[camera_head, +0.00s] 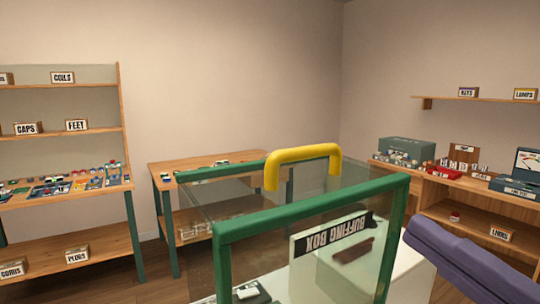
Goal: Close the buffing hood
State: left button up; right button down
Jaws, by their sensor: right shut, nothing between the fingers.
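The buffing hood has clear panels, a green frame (315,208) and a yellow handle (303,155). It stands up in front of me in the middle of the head view, over the white buffing box (410,268). A "BUFFING BOX" label (334,232) and a dark brown piece (354,250) show through the clear panel. The hood's lower edge is out of view, so its exact angle is hard to tell. My right gripper (414,232), purple, is shut and empty to the right of the green frame, apart from the yellow handle. My left gripper is not in view.
A wooden table (205,160) stands behind the hood. Shelves (65,197) with labelled bins and small parts are at the left. A wooden bench (455,183) with a green box (407,149) and a red tray (443,172) is at the right.

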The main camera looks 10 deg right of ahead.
jog(key=p, duration=0.5)
send_near(311, 155)
jog(key=x, duration=0.5)
jog(key=shift+w+a+r, duration=0.1)
jog(key=shift+r, duration=0.1)
jog(key=shift+w+a, duration=0.25)
jog(key=shift+w, duration=0.45)
